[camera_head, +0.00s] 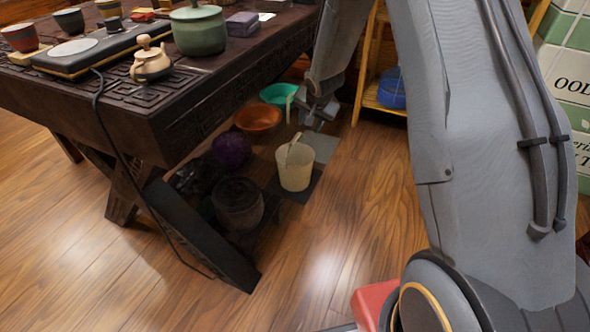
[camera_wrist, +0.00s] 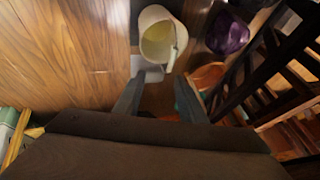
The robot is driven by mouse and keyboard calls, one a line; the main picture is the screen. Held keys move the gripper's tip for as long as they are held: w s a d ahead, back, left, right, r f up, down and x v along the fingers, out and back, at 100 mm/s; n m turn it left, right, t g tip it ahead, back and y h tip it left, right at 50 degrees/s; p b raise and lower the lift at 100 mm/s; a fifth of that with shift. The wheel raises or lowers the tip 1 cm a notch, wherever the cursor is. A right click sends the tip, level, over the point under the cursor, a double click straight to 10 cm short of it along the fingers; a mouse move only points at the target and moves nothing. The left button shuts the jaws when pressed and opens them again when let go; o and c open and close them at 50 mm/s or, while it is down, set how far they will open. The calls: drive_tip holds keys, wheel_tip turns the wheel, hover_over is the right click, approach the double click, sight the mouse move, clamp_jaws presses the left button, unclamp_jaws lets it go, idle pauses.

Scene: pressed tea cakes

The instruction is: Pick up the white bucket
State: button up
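The white bucket (camera_head: 295,172) stands upright on a dark mat on the floor, beside the tea table. It looks open-topped, with a pale handle or stick at its rim. In the wrist view the bucket (camera_wrist: 152,50) is at the top centre, just ahead of the fingertips. My gripper (camera_wrist: 160,75) is open, its two fingers spread apart with nothing between them. In the head view my gripper (camera_head: 318,113) hangs behind the bucket, near the back end of the table. It appears apart from the bucket, though the exact gap is hard to judge.
The carved dark table (camera_head: 190,100) with tea ware overhangs the left. A wooden shelf (camera_head: 372,99) stands behind. Floor right of the bucket is clear.

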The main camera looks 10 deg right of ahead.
sight(295, 138)
drive_tip(key=w+f+m, duration=0.1)
drive_tip(key=w+f, duration=0.2)
drive_tip(key=f, duration=0.1)
drive_tip(key=w+a+f+m+b, duration=0.1)
drive_tip(key=w+f, duration=0.3)
drive_tip(key=w+f+m+t+y, duration=0.1)
drive_tip(key=w+f, duration=0.2)
drive_tip(key=f, duration=0.2)
drive_tip(key=shift+w+a, duration=0.15)
drive_tip(key=shift+a, duration=0.05)
drive_tip(key=shift+a+b+x, duration=0.1)
drive_tip(key=shift+b+x, duration=0.7)
drive_tip(key=shift+x, duration=0.45)
drive_tip(key=shift+a+b+x, duration=0.15)
drive_tip(key=shift+b+x, duration=0.65)
drive_tip(key=shift+x, duration=0.5)
drive_tip(key=shift+w+r, duration=0.1)
clamp_jaws()
drive_tip(key=shift+r, duration=0.1)
